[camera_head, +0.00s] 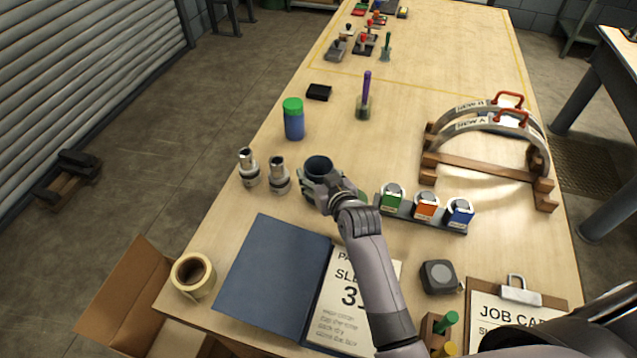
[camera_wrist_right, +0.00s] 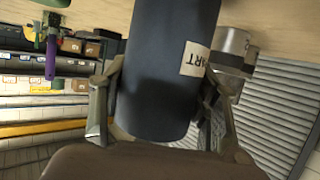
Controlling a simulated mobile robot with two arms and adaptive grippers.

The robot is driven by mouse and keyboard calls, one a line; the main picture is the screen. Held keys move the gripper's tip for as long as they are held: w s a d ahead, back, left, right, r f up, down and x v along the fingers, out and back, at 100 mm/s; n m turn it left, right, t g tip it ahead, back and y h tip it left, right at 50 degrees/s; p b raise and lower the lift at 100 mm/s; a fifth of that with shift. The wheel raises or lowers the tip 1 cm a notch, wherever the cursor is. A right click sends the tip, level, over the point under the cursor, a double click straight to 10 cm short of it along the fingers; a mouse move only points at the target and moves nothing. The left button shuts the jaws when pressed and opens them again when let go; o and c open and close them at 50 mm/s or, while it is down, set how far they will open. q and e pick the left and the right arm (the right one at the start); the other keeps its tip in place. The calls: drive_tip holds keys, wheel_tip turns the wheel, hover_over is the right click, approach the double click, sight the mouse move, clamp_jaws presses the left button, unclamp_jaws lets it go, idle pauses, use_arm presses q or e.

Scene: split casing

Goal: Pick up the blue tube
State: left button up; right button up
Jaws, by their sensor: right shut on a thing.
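The dark blue tube (camera_head: 318,165) stands about upright near the middle of the table, its open round top showing in the head view. My right gripper (camera_head: 322,187) is shut around its side and hides much of its lower part. In the right wrist view the tube (camera_wrist_right: 165,70) fills the middle between the two fingers, with a white label reading "ART" on it. I cannot tell whether its base touches the table. My left gripper is not in view.
Two metal sockets (camera_head: 279,176) stand just left of the tube, close to my gripper. A blue jar with a green lid (camera_head: 293,119) is behind. A rack of coloured items (camera_head: 425,208) is to the right; a blue folder (camera_head: 274,275) lies in front.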

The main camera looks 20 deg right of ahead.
drive_tip(key=c, duration=0.5)
drive_tip(key=shift+r, duration=0.15)
